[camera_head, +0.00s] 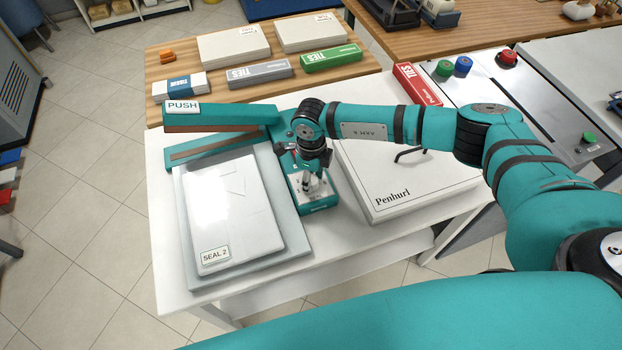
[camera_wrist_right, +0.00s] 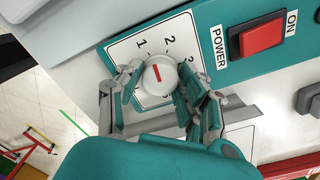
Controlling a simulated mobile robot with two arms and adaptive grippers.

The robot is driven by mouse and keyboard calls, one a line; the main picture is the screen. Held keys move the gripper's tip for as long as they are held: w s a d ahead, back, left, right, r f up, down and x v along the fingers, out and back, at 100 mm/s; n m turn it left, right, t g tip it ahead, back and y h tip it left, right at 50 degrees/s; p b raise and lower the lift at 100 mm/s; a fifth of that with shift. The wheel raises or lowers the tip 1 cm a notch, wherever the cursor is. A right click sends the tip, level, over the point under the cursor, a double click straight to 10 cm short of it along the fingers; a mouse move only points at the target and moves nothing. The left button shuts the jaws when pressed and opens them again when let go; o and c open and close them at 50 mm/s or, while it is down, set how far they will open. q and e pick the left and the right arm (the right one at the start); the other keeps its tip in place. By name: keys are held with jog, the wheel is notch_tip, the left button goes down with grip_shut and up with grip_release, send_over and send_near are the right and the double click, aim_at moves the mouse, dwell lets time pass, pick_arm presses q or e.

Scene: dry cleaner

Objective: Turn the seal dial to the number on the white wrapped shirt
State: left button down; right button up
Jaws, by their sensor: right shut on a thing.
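The white wrapped shirt (camera_head: 235,205) lies flat on a grey tray (camera_head: 290,253) in the head view, with a label reading "SEAL 2" (camera_head: 215,254). The teal heat sealer (camera_head: 225,117) stands behind it, its arm marked "PUSH". The white seal dial (camera_wrist_right: 160,76) sits on a white plate; 1, 2 and 3 are readable around it. Its red mark points up in the wrist view, seemingly nearer 1 than 2. My right gripper (camera_head: 312,184) points down at the sealer's control box; its fingers (camera_wrist_right: 160,84) are shut on the dial's sides. My left gripper is out of view.
A red power switch (camera_wrist_right: 262,38) sits beside the dial plate. A flat white "Penhurl" box (camera_head: 420,190) lies right of the control box. Tie boxes (camera_head: 258,72) and other cartons lie on the wooden table behind. Colored buttons (camera_head: 463,65) stand at the back right.

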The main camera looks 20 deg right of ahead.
jog(key=m+b, duration=0.1)
jog(key=m, duration=0.3)
jog(key=shift+b, duration=0.3)
jog(key=shift+w+m+b, duration=0.1)
jog(key=shift+m+b, duration=0.25)
jog(key=shift+m, duration=0.85)
jog(key=shift+r, duration=0.1)
jog(key=o, duration=1.2)
jog(key=shift+c, duration=0.2)
jog(key=shift+r, duration=0.15)
notch_tip(320, 180, up, 12)
jog(key=shift+f, duration=0.2)
